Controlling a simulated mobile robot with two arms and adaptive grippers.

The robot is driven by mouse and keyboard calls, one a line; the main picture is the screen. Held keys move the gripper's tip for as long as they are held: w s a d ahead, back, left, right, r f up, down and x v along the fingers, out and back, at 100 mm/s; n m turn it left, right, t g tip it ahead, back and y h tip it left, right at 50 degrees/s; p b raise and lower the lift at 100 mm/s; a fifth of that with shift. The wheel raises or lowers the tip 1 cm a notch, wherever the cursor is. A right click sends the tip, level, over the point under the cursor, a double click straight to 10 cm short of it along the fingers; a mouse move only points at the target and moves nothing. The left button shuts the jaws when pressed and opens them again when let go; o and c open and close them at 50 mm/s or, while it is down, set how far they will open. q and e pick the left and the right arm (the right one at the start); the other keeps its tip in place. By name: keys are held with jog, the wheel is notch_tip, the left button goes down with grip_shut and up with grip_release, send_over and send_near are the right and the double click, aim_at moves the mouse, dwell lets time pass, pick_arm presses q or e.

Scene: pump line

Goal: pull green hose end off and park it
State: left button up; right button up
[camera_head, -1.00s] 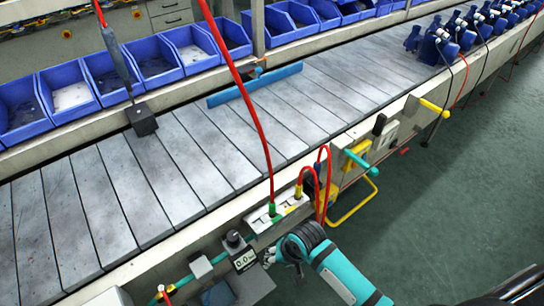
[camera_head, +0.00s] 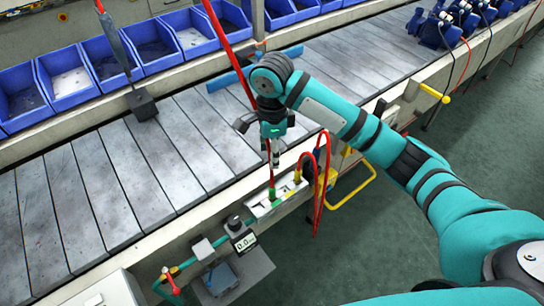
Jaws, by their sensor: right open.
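The green hose end (camera_head: 272,194) sits in the white socket block (camera_head: 263,209) on the conveyor's near side, with a red hose rising from it. A yellow hose end (camera_head: 297,177) sits beside it in the same block, on a red hose that loops down to the right. My right gripper (camera_head: 275,160) points down just above the green hose end, close to its red hose. It is open; whether its fingers stand around the hose cannot be told. My left gripper is not in view. No parking holder can be made out for certain.
A gauge (camera_head: 243,241) stands left of the socket block. A yellow handle (camera_head: 352,190) sticks out to the right. Blue bins (camera_head: 92,70) line the conveyor's far side. Blue pumps (camera_head: 432,28) stand at the back right. The slatted conveyor (camera_head: 150,165) is mostly bare.

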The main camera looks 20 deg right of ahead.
aim_at(272, 187)
notch_tip(272, 187, down, 17)
jog(key=shift+f, duration=0.1)
dwell(0.5)
grip_shut()
dwell(0.4)
